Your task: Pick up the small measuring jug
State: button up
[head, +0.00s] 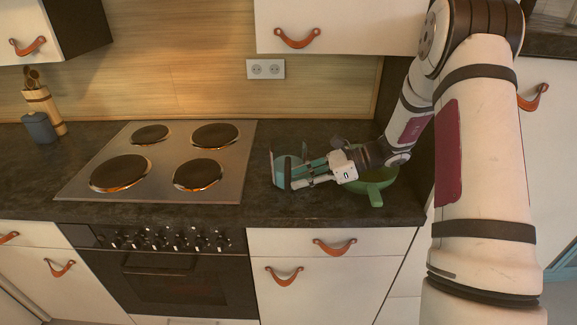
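A small light-blue jug (281,168) stands on the dark counter to the right of the hob, partly hidden by my gripper. I take it to be the measuring jug. My gripper (294,165) reaches in from the right, low over the counter, with its fingers pointing left. The fingers look spread apart, with the jug at or between them. I cannot tell whether either finger touches it.
A green pan-like vessel (375,194) with a handle sits under and behind my wrist. The hob (160,160) with its dark plates lies left. A blue canister (39,128) and a wooden utensil holder (45,108) stand far left. The counter's front edge is close.

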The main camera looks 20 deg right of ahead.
aim_at(286, 192)
jog(key=x, duration=0.4)
jog(key=shift+w+a+p, duration=0.1)
jog(key=shift+a+p, duration=0.1)
jog(key=shift+p, duration=0.15)
grip_shut()
jog(key=shift+r, duration=0.1)
